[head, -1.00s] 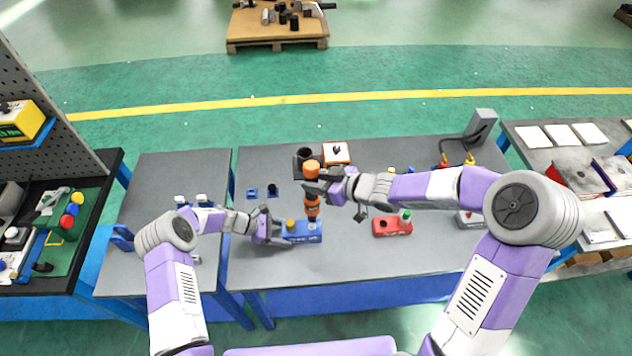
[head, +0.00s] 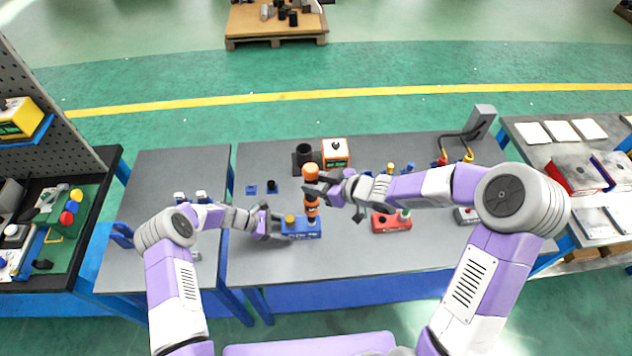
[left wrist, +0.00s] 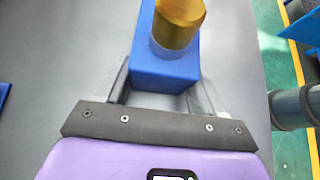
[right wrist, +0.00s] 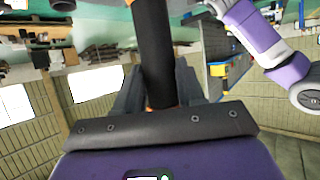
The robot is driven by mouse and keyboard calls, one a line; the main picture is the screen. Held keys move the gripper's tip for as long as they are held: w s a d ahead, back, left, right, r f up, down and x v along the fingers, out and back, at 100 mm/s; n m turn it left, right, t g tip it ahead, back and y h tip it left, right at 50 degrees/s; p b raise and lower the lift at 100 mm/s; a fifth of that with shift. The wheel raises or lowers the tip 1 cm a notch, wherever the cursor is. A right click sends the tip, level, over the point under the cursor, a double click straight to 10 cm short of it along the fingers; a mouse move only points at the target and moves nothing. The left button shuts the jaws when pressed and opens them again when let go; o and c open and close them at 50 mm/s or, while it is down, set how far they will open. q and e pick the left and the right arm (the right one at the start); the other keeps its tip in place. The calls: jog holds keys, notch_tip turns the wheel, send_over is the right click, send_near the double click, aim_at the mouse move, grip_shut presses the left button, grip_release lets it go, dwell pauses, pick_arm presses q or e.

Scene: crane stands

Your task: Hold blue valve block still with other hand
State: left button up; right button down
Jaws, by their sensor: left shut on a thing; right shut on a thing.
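The blue valve block (head: 309,233) with a brass-yellow cap (head: 290,220) sits on the grey table. My left gripper (head: 277,230) is shut on the block's left end; the left wrist view shows the block (left wrist: 165,72) between the fingers and the brass cap (left wrist: 179,22) above it. My right gripper (head: 322,189) is shut on an orange and black tool (head: 311,173) standing upright over the block's right part. The right wrist view shows the tool's dark shaft (right wrist: 154,50) between the fingers. The tool's lower end meets the block's top; the exact contact is hidden.
Behind are a dark cup-like holder (head: 304,156), a white-topped orange box (head: 335,153) and small blue parts (head: 251,190). The table front is clear.

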aim_at(316, 175)
jog(key=shift+w+r+n+g+y, duration=0.15)
jog(key=shift+n+g+y, duration=0.35)
jog(key=shift+n+g, duration=0.25)
jog(key=shift+n+g+y, duration=0.3)
jog(key=shift+n+g, duration=0.05)
jog(key=shift+n, duration=0.2)
jog(key=shift+f, duration=1.2)
dwell(3.8)
jog(key=shift+r, duration=0.1)
jog(key=shift+r, duration=2.55)
pick_arm(q)
jog(key=o, duration=1.3)
jog(key=shift+o, duration=0.2)
